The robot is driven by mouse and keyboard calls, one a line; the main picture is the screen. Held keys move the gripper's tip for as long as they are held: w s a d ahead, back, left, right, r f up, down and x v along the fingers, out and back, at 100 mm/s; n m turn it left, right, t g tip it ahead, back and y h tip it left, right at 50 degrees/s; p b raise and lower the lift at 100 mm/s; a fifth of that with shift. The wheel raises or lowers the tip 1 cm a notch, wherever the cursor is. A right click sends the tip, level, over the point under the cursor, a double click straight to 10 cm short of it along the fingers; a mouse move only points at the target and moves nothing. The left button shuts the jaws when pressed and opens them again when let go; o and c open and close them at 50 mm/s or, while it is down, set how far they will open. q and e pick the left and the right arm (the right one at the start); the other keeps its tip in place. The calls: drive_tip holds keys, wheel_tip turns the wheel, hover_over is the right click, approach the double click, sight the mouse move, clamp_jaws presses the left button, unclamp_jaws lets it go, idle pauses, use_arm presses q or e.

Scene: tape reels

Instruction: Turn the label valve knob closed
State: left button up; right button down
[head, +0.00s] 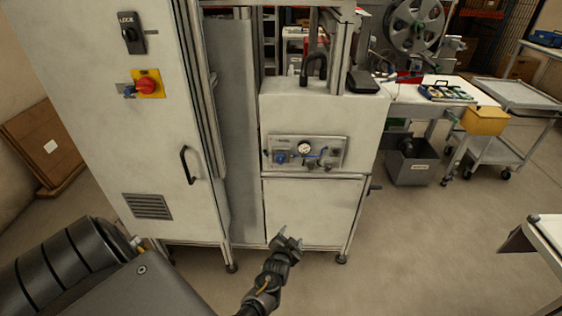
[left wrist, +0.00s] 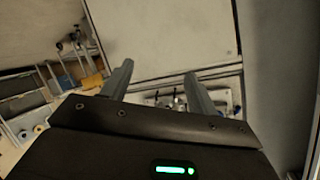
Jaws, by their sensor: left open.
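The valve panel (head: 335,145) is a grey plate on the white machine cabinet. It carries a round gauge (head: 305,147), a blue knob (head: 281,158) at its left and further small fittings along its lower part. The labels are too small to read, so I cannot tell which knob is the label valve knob. My left gripper (head: 287,241) is open and empty, below and in front of the panel, apart from it. In the left wrist view its two fingers (left wrist: 159,72) are spread, with part of the panel showing small between them. My right gripper is out of view.
A tall cabinet with a door handle (head: 187,165) and a red knob on yellow (head: 147,85) stands left of the panel. A grey bin (head: 413,170), a yellow box (head: 484,121) and a cart (head: 525,95) stand at the right.

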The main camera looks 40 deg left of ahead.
use_arm(q)
drive_tip(key=w+a+r+n+t+y, duration=0.1)
drive_tip(key=w+a+r+y, duration=0.15)
drive_tip(key=r, duration=0.45)
drive_tip(key=w+a+r+y, duration=0.1)
drive_tip(key=a+r, duration=0.2)
drive_tip(key=r, duration=0.3)
drive_tip(key=n+y, duration=0.1)
drive_tip(key=y, duration=0.1)
approach(280, 162)
drive_tip(key=shift+t, duration=0.3)
drive_tip(key=p+x, duration=0.1)
drive_tip(key=x, duration=0.8)
drive_tip(key=shift+f, duration=0.15)
drive_tip(key=shift+c, duration=0.2)
